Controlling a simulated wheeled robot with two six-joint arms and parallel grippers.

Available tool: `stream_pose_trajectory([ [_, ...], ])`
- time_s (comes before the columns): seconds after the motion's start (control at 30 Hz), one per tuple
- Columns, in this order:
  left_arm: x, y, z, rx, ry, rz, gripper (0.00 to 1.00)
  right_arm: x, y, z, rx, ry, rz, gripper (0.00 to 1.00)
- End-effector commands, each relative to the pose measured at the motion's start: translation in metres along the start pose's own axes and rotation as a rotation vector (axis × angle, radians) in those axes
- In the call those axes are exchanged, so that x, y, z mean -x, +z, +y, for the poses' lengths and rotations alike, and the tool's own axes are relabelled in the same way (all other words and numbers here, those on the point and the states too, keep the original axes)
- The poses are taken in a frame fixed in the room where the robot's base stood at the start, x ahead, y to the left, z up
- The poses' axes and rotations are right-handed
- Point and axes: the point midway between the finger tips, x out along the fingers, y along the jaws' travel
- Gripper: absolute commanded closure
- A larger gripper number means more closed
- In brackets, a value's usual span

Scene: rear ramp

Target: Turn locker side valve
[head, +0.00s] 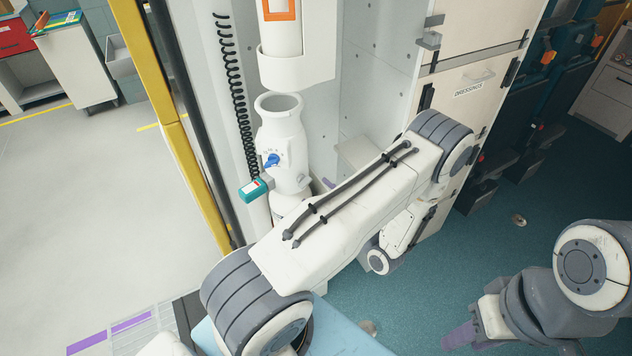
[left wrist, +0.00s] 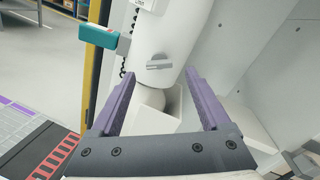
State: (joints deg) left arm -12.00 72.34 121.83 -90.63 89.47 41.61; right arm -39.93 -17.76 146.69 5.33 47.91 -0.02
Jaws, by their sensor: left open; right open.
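A white cylinder fitting (head: 283,135) stands in the locker, with a blue knob (head: 272,160) on its front and a teal box (head: 254,190) at its lower left. In the left wrist view a white cylinder (left wrist: 180,40) carries a grey lever handle (left wrist: 159,63), lying roughly level. I cannot tell which part is the side valve. My left gripper (left wrist: 158,75) is open, its purple fingers apart in front of the cylinder, the lever showing between and beyond their tips. In the head view my left arm mostly hides this gripper. My right gripper (head: 462,336) is open at the lower right, away from the locker.
A yellow post (head: 175,135) and a black coiled cord (head: 235,90) stand left of the fitting. Right of it is a cabinet with a drawer marked DRESSINGS (head: 476,82). Dark seats (head: 540,90) stand at the far right. Teal floor (head: 480,255) is open between.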

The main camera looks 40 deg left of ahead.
Motion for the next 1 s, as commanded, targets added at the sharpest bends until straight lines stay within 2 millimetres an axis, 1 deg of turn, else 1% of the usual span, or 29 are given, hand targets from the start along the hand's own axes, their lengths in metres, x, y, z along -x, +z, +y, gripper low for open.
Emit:
stream_pose_trajectory([
  [0.03, -0.01, 0.002, 0.0, 0.0, 0.005, -0.002, 0.2, 0.004, 0.0, 0.0, 0.0, 0.0, 0.0, 0.59],
  [0.2, -0.03, 0.002, 0.0, 0.0, 0.003, -0.002, 0.2, 0.008, -0.001, -0.001, 0.0, 0.0, 0.0, 0.59],
  [0.33, -0.037, 0.001, 0.0, 0.0, 0.001, -0.001, 0.2, 0.009, -0.001, -0.001, 0.0, 0.0, 0.0, 0.59],
  [0.6, -0.038, 0.0, 0.0, 0.0, 0.0, 0.0, 0.2, 0.009, -0.001, -0.001, 0.0, 0.0, 0.0, 0.59],
  [0.67, -0.038, 0.0, 0.0, 0.0, 0.0, 0.0, 0.43, 0.009, -0.001, -0.001, 0.0, 0.0, 0.001, 0.59],
  [0.7, -0.038, 0.0, 0.0, 0.0, 0.0, 0.0, 0.58, 0.009, -0.001, -0.001, 0.0, 0.0, 0.0, 0.59],
  [0.77, -0.038, 0.0, 0.0, 0.0, 0.0, 0.0, 0.81, 0.009, -0.001, -0.001, 0.0, 0.0, 0.0, 0.59],
  [0.8, -0.038, 0.0, 0.0, 0.0, 0.0, 0.0, 0.96, 0.009, -0.001, -0.001, 0.0, 0.0, 0.0, 0.59],
  [0.83, -0.038, 0.0, -0.001, 0.001, 0.0, 0.0, 1.0, 0.009, -0.001, -0.001, 0.0, 0.0, 0.0, 0.59],
  [0.93, -0.037, 0.0, -0.001, -0.012, -0.001, 0.0, 1.0, 0.009, -0.001, -0.001, 0.0, 0.0, 0.0, 0.59],
  [1.0, -0.037, 0.0, -0.001, -0.054, -0.001, 0.0, 1.0, 0.008, -0.001, -0.001, 0.0, 0.0, 0.0, 0.59],
])
